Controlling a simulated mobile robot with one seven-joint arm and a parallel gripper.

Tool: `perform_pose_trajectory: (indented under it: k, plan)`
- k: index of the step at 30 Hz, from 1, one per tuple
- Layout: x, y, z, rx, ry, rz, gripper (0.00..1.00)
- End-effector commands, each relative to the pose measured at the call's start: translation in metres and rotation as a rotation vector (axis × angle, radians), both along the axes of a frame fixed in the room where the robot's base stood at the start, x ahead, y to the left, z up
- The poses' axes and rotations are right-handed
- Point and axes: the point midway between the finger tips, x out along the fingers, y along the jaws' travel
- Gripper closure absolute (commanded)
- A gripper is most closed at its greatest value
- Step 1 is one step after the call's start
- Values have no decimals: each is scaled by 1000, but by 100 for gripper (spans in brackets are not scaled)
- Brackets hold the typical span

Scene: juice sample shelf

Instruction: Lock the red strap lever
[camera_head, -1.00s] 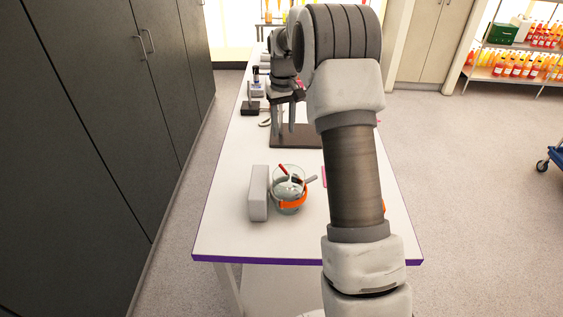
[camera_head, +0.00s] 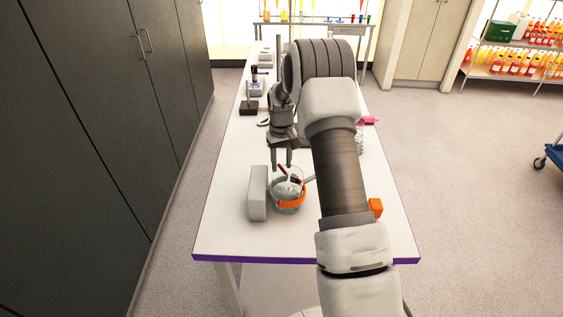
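A glass jar (camera_head: 279,207) stands on the white table, with an orange band (camera_head: 293,204) around its lower part. A small red lever (camera_head: 283,170) sticks up at the jar's top and leans to the upper left. A grey handle-like piece (camera_head: 309,179) sticks out to the right of the rim. My gripper (camera_head: 282,160) points down just above and behind the jar in the picture. Its two fingers are apart with nothing seen between them. The fingertips are close to the red lever, but I cannot tell whether they touch it.
A grey block (camera_head: 258,193) stands just left of the jar. An orange block (camera_head: 376,207) lies to the right, partly behind my arm. A pink item (camera_head: 369,120) and black devices (camera_head: 249,107) are farther back. The table's front (camera_head: 240,240) is clear.

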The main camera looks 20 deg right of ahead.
Motion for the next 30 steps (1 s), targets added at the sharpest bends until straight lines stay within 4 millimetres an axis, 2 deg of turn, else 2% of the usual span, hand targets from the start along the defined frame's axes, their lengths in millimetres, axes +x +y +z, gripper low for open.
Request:
perform_pose_trajectory:
  k: [2, 3, 10, 30]
  plan:
    - [0, 0, 0, 0, 0, 0, 55]
    - [0, 0, 0, 0, 0, 0, 58]
    - [0, 0, 0, 0, 0, 0, 100]
    - [0, 2, 0, 1, 0, 34, 100]
